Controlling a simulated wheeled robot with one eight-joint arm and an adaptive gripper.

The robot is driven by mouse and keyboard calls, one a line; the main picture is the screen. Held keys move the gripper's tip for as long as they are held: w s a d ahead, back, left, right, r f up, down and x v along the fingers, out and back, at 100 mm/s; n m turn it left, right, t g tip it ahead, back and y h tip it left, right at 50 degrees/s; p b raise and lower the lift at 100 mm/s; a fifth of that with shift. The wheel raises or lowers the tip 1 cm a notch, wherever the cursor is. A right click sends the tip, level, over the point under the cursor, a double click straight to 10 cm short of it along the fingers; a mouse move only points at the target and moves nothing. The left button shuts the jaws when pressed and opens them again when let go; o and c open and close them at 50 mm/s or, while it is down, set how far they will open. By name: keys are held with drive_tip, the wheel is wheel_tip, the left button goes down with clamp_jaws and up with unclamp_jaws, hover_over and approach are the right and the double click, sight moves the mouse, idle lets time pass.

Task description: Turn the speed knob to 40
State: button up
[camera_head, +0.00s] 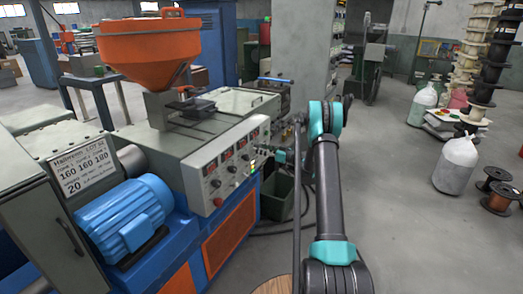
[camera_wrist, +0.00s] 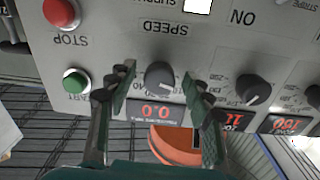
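The speed knob (camera_wrist: 160,75) is a dark grey round knob on the pale panel, beside the word SPEED, which appears upside down in the wrist view. The red-digit display (camera_wrist: 155,112) by it reads 0.0, also upside down. My gripper (camera_wrist: 159,80) is open, with one dark finger on each side of the knob and a visible gap to both sides. I cannot tell how far the fingertips are from the panel face. In the head view the control panel (camera_head: 225,166) faces right toward my arm; the speed knob cannot be made out clearly there.
Near the knob are a red STOP button (camera_wrist: 60,12), a green START button (camera_wrist: 76,80) and another grey knob (camera_wrist: 253,90). The machine carries an orange hopper (camera_head: 150,45) and a blue motor (camera_head: 130,215).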

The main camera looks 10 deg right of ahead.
drive_tip(key=c, duration=1.1)
drive_tip(key=shift+c, duration=0.2)
drive_tip(key=shift+m, duration=0.3)
drive_tip(key=m+g, duration=0.1)
drive_tip(key=m, duration=2.1)
drive_tip(key=shift+d+r, duration=0.1)
drive_tip(key=shift+r, duration=0.05)
drive_tip(key=shift+m, duration=0.4)
drive_tip(key=o, duration=1.2)
drive_tip(key=shift+c, duration=0.2)
